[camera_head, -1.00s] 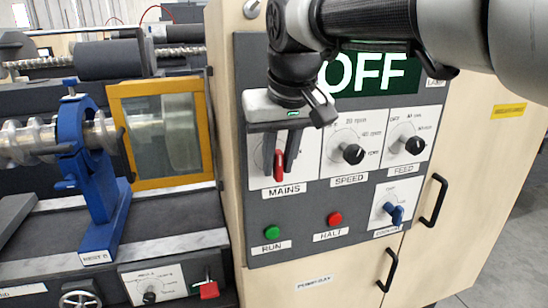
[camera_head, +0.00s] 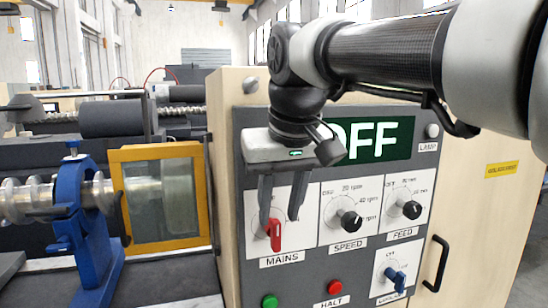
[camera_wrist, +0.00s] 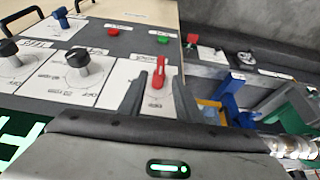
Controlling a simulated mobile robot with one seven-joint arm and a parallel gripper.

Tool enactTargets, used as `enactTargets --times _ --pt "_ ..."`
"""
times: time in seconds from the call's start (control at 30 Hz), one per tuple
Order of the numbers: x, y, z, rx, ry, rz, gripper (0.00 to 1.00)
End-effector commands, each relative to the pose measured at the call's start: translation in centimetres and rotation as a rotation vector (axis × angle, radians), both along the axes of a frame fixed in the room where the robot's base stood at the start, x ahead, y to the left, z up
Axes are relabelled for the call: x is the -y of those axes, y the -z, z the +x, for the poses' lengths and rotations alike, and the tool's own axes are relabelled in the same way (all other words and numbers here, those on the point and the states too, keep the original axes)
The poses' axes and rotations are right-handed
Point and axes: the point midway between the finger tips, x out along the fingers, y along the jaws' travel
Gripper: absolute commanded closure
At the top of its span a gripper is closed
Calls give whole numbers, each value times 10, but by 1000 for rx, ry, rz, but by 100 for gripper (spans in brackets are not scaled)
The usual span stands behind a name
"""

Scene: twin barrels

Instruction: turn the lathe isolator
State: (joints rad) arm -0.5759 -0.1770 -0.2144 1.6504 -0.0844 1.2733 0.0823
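The lathe isolator is the red MAINS handle (camera_head: 275,236) on the grey control panel, and it points roughly down toward its label. My gripper (camera_head: 280,222) is in front of it with its two dark fingers apart. In the head view the left fingertip overlaps the handle's upper left part, and the right fingertip is up and to its right. In the wrist view the red handle (camera_wrist: 158,80) shows in the gap between the spread fingers (camera_wrist: 160,88). I cannot tell whether a finger touches it. The display (camera_head: 372,140) reads OFF, its left part hidden by my wrist.
SPEED (camera_head: 350,221) and FEED (camera_head: 411,209) knobs are right of the isolator. A blue-handled switch (camera_head: 395,279), the red HALT button (camera_head: 334,287) and green RUN button (camera_head: 270,301) are below. A yellow-framed guard (camera_head: 162,198) and blue lathe rest (camera_head: 75,225) stand left.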

Motion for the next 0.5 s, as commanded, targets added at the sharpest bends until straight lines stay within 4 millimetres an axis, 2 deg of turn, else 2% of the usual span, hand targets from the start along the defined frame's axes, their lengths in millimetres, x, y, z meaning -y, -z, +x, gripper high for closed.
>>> enactTargets --times 0.03,0.3,0.5 --pt "2 -15 -4 5 2 2 69" --pt "7 -73 -28 4 1 1 69" --pt "10 -98 -38 1 1 1 69"
